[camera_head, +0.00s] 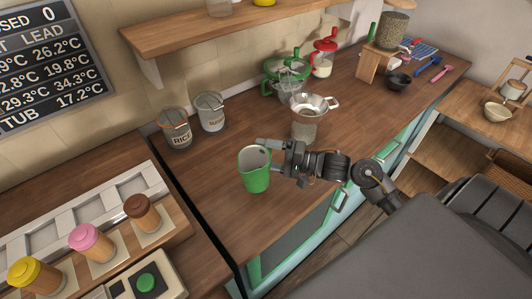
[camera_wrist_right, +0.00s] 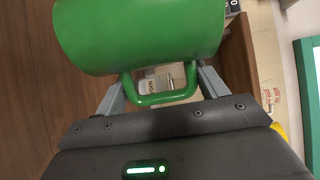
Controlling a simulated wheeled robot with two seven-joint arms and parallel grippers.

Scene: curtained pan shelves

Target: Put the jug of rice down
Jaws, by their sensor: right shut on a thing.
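The green jug (camera_head: 255,172) is upright over the front left part of the wooden counter (camera_head: 222,214). Its pale inside shows from above, but I cannot make out its contents. My right gripper (camera_head: 271,148) reaches it from the right and is shut on its handle. In the right wrist view the jug (camera_wrist_right: 140,35) fills the top, and its green handle (camera_wrist_right: 165,99) lies between the two grey fingers. I cannot tell whether the jug's base touches the counter or hangs just above it. My left gripper is not in view.
A jar marked rice (camera_head: 176,130) and another labelled jar (camera_head: 211,113) stand by the wall. A glass jar topped by a metal sieve (camera_head: 306,118) stands behind my right gripper. A rack with capped cups (camera_head: 92,243) is at left.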

